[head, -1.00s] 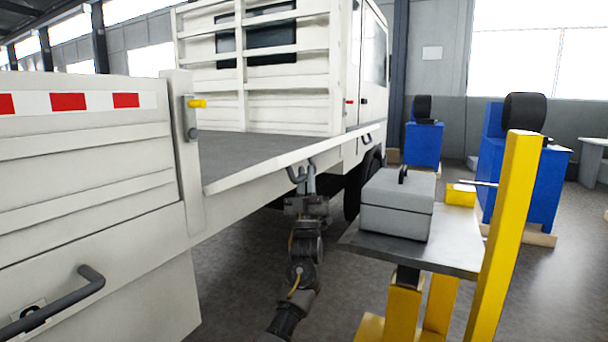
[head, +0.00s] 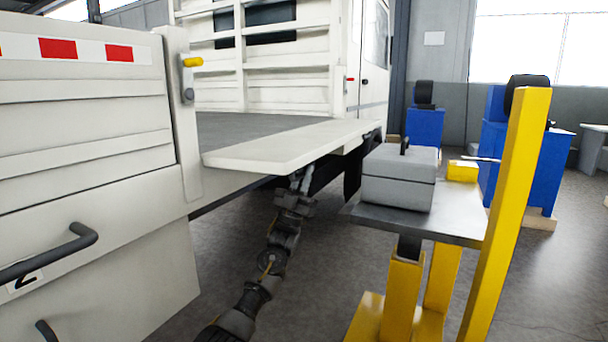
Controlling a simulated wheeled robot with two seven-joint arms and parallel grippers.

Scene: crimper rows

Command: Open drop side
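The drop side (head: 285,150) is a white panel along the truck bed's side. It sticks out roughly level, with its flat inner face up and its thick outer edge toward me. My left gripper (head: 301,182) is just below the outer part of this panel, its fingers pointing up against or very near the underside. The panel's overhang hides any handle there and the fingertips, so I cannot see whether they are closed on something. My arm reaches up to it from the bottom, left of centre. My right gripper is not in view.
A neighbouring closed white side panel (head: 85,150) with a dark handle (head: 50,255) and a post with a yellow latch (head: 192,62) stand at left. A grey toolbox (head: 398,178) sits on a stand (head: 460,222) close right of the drop side. A yellow post (head: 508,205) rises there.

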